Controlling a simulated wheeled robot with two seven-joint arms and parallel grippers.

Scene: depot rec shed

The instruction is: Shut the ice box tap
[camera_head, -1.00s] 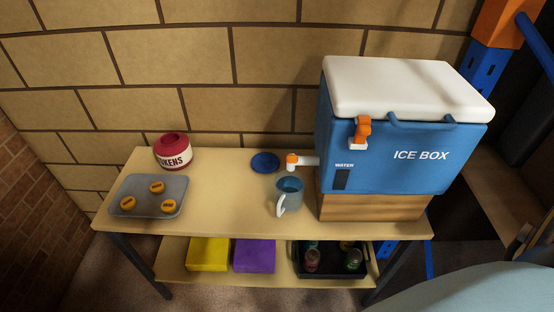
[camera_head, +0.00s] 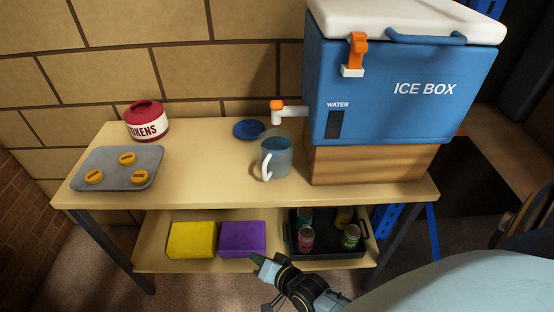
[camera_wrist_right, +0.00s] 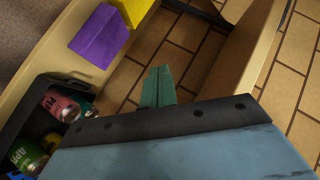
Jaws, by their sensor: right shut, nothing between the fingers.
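The blue ice box (camera_head: 400,95) with a white lid stands on a wooden block (camera_head: 365,165) at the table's right. Its white tap (camera_head: 291,111) sticks out to the left, with an orange handle (camera_head: 277,104) on top. A see-through blue-grey mug (camera_head: 277,157) with a white handle stands on the table below and in front of the tap. Whether water is running cannot be told. My right gripper (camera_head: 257,261) is low in front of the lower shelf, well below the tap. Its green fingers are together and empty, also in the right wrist view (camera_wrist_right: 158,86). My left gripper is not in view.
On the table (camera_head: 205,180) are a blue lid-like disc (camera_head: 249,129), a red-and-white tokens jar (camera_head: 147,121) and a grey tray (camera_head: 118,174) with yellow tokens. The lower shelf holds yellow (camera_head: 191,240) and purple (camera_head: 242,239) blocks and a black crate (camera_head: 330,257) of cans.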

